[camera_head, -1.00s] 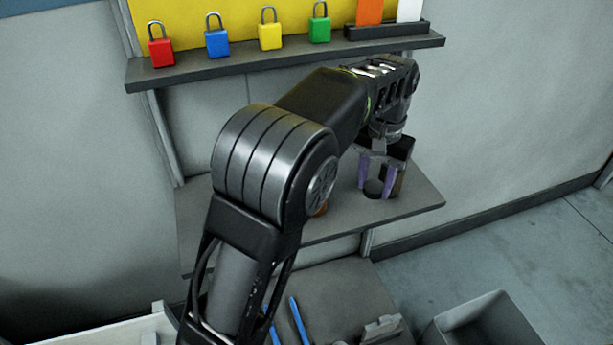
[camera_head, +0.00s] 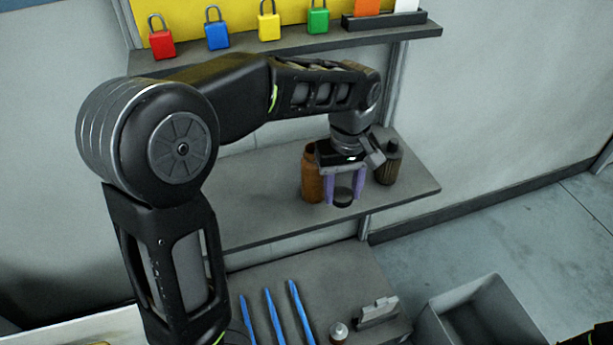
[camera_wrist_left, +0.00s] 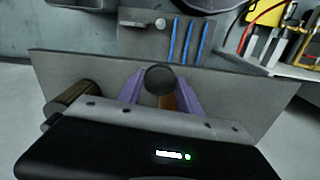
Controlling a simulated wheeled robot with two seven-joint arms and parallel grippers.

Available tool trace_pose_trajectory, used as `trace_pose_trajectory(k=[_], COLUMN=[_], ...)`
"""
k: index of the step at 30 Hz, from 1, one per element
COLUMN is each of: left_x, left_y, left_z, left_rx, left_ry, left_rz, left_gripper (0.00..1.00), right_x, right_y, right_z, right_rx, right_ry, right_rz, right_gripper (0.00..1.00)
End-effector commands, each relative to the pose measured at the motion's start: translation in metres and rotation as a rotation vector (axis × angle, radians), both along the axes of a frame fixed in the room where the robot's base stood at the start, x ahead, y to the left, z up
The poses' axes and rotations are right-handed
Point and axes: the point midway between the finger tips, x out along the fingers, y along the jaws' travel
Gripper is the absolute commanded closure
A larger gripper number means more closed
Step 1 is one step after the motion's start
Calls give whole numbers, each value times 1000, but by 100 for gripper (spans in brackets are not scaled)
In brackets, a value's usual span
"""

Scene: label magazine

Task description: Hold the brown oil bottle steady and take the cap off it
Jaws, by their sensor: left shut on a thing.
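The brown bottle (camera_head: 311,175) stands upright on the grey shelf, partly behind my left gripper. No cap is visible on its neck. My left gripper (camera_head: 344,194) has purple fingers shut on a round black cap (camera_head: 344,200), to the right of and apart from the bottle's neck. My right gripper is not in view.
A dark bottle (camera_head: 388,165) stands on the shelf (camera_head: 260,215) just right of my left gripper. Coloured padlocks (camera_head: 217,33) line the upper shelf.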

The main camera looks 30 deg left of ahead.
Motion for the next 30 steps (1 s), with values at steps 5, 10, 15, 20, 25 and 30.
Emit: trace_pose_trajectory(k=[5, 10, 15, 20, 25, 30], left_x=[-42, -83, -125, -160, -181, -187], left_y=[5, 7, 10, 12, 14, 15], left_z=[8, 13, 18, 19, 17, 15], left_rx=[-5, -5, -4, -4, -3, -3], left_ry=[0, 0, -2, -2, -3, -3], left_rz=[334, 678, 1044, 1359, 1574, 1646], left_gripper=[100, 100, 100, 100, 100, 100], right_x=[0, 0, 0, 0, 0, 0], right_y=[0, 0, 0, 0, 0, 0], right_z=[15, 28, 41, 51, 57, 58], right_rx=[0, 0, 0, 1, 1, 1], right_ry=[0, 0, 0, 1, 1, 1], right_rz=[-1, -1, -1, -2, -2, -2], right_gripper=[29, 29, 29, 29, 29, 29])
